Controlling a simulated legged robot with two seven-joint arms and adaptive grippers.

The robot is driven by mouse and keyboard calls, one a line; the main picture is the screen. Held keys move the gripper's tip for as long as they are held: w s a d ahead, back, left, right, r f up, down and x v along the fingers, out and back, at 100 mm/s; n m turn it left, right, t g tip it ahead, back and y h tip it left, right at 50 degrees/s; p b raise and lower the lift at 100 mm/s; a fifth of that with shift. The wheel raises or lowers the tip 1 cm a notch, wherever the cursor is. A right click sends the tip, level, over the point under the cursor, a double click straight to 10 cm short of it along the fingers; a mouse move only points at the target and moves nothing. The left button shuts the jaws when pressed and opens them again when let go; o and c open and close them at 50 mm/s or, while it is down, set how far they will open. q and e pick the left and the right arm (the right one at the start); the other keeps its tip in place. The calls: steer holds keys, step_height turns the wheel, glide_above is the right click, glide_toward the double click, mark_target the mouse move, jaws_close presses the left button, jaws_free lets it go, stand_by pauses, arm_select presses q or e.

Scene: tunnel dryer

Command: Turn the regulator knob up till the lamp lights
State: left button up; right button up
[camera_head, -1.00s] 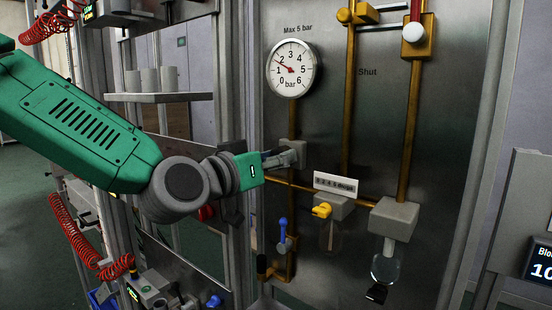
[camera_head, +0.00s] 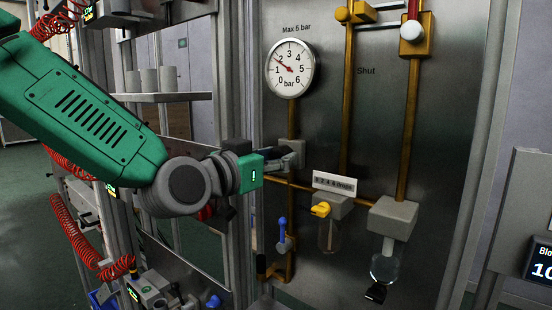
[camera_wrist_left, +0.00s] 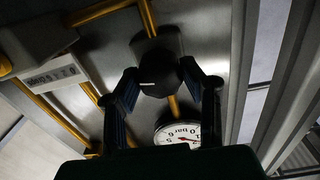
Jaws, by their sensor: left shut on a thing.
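The regulator knob (camera_wrist_left: 158,75) is dark and round with a pale mark, below the gauge on the metal panel. My left gripper (camera_head: 290,155) is shut on it, with one finger on each side in the left wrist view. In the head view the fingers largely hide the knob. The round white pressure gauge (camera_head: 290,68) is labelled "Max 5 bar"; its red needle points between 1 and 2. It shows partly in the wrist view (camera_wrist_left: 178,133). I cannot tell which part is the lamp, or whether one is lit. My right gripper is not in view.
Brass pipes (camera_head: 347,100) run over the panel. Right of the knob are a yellow tap (camera_head: 321,209) under a small label and a grey block (camera_head: 393,217) with a clear bowl. A blue lever (camera_head: 282,230) stands below. Metal frame posts (camera_head: 230,90) flank the panel's left.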

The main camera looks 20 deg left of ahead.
arm_select(q)
steer(key=shift+f, duration=0.2)
steer(key=o, duration=1.1)
steer(key=shift+w, duration=0.15)
steer(key=shift+o, duration=0.2)
steer(key=shift+w+f, duration=0.15)
steer(key=shift+w, duration=0.15)
steer(key=shift+s, duration=0.3)
steer(key=v, duration=0.6)
steer(key=shift+s+a, duration=0.3)
steer(key=shift+a, duration=0.1)
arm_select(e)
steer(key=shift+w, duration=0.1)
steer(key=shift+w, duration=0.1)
